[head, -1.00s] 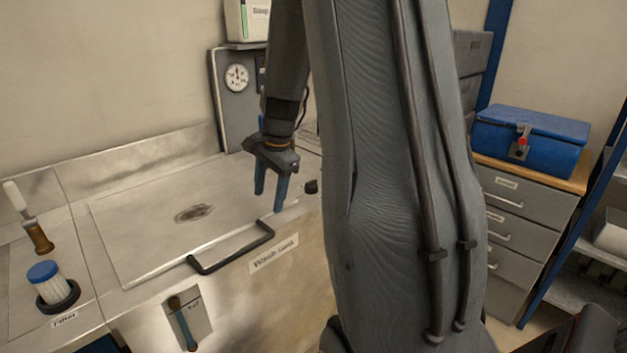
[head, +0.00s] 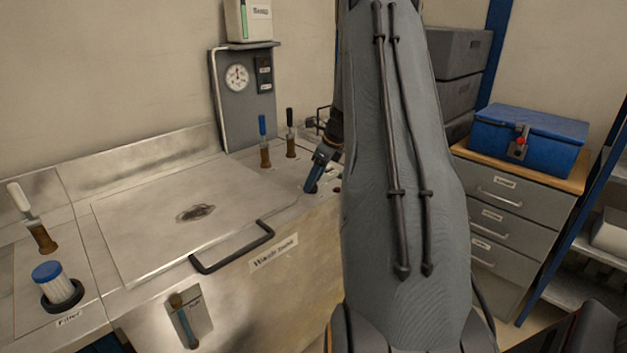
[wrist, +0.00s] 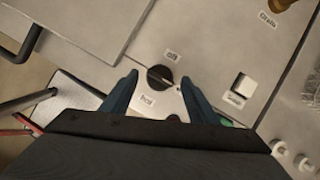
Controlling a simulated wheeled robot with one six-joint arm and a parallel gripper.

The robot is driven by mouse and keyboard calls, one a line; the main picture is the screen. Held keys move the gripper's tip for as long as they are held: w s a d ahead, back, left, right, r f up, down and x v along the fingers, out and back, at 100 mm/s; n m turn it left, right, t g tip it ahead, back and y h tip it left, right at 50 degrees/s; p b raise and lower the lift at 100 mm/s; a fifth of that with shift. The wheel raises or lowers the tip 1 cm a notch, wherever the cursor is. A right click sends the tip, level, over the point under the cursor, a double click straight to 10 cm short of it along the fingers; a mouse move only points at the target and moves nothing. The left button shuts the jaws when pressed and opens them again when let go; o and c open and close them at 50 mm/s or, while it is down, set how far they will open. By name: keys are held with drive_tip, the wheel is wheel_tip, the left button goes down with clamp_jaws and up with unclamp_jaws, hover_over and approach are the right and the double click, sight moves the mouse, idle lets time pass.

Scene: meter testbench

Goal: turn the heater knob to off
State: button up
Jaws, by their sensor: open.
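The heater knob (wrist: 159,77) is round and black with a pale pointer mark. In the wrist view it sits on the metal top between an "off" label (wrist: 171,55) above and a "hot" label (wrist: 147,99) below. Its mark points to the right, toward neither label. My gripper (wrist: 158,80) is open, with one blue finger on each side of the knob and visible gaps between. I cannot tell how far above the panel the fingertips are. In the head view my gripper (head: 314,178) is low at the bench's right front corner and hides the knob.
A white switch (wrist: 243,86) is right of the knob. The wash tank lid (head: 150,225) with a black handle (head: 232,252) lies to the left. Blue-handled (head: 262,128) and black-handled (head: 290,130) valves stand behind. A gauge panel (head: 245,105) rises at the back.

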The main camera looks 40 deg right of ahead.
drive_tip(key=shift+w+a+f, duration=0.1)
drive_tip(key=shift+w+f, duration=0.15)
drive_tip(key=shift+f, duration=0.35)
drive_tip(key=c, duration=1)
